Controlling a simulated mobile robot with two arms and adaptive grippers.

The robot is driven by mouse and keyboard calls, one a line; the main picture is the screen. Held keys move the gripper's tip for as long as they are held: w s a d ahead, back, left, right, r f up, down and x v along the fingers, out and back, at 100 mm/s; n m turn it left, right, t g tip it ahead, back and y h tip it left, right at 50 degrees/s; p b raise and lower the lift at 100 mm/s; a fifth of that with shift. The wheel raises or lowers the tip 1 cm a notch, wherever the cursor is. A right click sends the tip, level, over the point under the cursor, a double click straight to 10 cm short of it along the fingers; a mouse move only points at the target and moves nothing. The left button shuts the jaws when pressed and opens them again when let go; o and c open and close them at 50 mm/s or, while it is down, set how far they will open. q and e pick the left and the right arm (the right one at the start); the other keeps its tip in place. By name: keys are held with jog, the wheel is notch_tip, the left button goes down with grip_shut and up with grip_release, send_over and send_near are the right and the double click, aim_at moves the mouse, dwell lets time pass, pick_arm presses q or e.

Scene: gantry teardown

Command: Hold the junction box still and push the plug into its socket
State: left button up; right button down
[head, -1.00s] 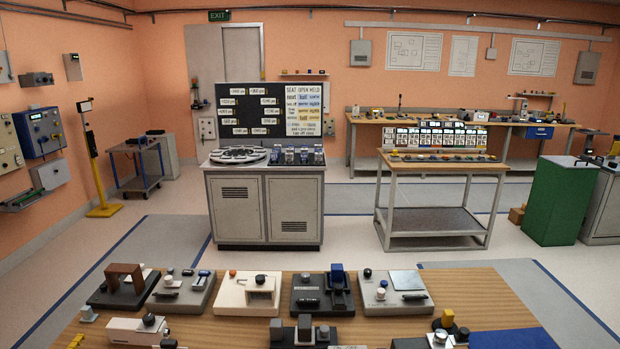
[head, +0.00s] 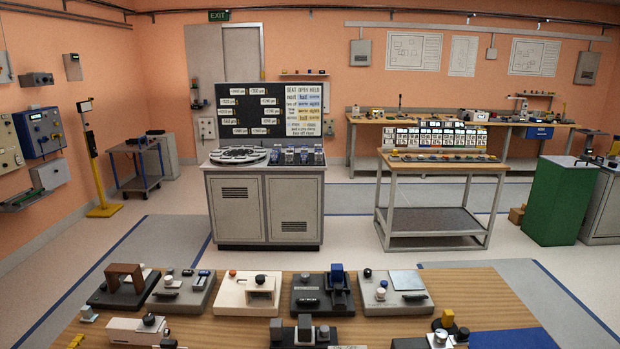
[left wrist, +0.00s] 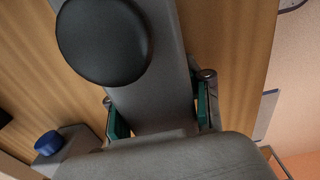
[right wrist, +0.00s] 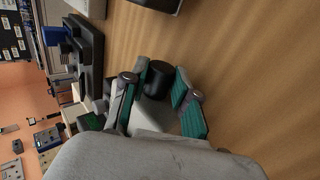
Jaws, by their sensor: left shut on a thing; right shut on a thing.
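In the left wrist view my left gripper (left wrist: 158,115) has its teal pads on both sides of a grey block with a large round black knob (left wrist: 103,42). This block (left wrist: 150,98) appears to be the junction box. In the right wrist view my right gripper (right wrist: 160,82) has its teal fingers around a small black cylindrical piece (right wrist: 156,80), apparently the plug, above the wooden table. The socket cannot be made out, and I cannot tell how far the plug is from it. Neither gripper shows in the head view.
The wooden table (head: 225,330) holds several fixtures, among them a white one (head: 232,293), a black one with a blue part (head: 310,303) and a brown-arched one (head: 112,292). A blue mat (head: 515,339) lies at the right. A blue-capped part (left wrist: 48,143) stands beside the left gripper.

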jog(key=shift+d, duration=3.15)
jog(key=shift+s+d+f, duration=0.15)
jog(key=shift+s+d, duration=0.15)
jog(key=s+t, duration=0.1)
jog(key=s, duration=0.1)
jog(key=s+f+m+h, duration=0.1)
jog(key=s, duration=0.1)
jog(key=s+t, duration=0.1)
jog(key=s, duration=0.1)
jog(key=shift+s+f+t, duration=0.3)
jog(key=shift+f, duration=0.05)
jog(key=s+a+t, duration=0.1)
jog(key=s+a, duration=0.1)
jog(key=s, duration=0.2)
jog(key=s+a+t, duration=0.1)
jog(key=s+a, duration=0.2)
jog(key=s, duration=0.1)
jog(key=s+a+r+n+t+y, duration=0.1)
jog(key=s+a, duration=0.2)
jog(key=s, duration=0.1)
jog(key=shift+s+a, duration=0.2)
jog(key=shift+s, duration=0.1)
jog(key=shift+s+a+r, duration=0.1)
jog(key=shift+s+a, duration=0.05)
jog(key=shift+s, duration=0.05)
jog(key=shift+a, duration=0.15)
jog(key=shift+a, duration=2.65)
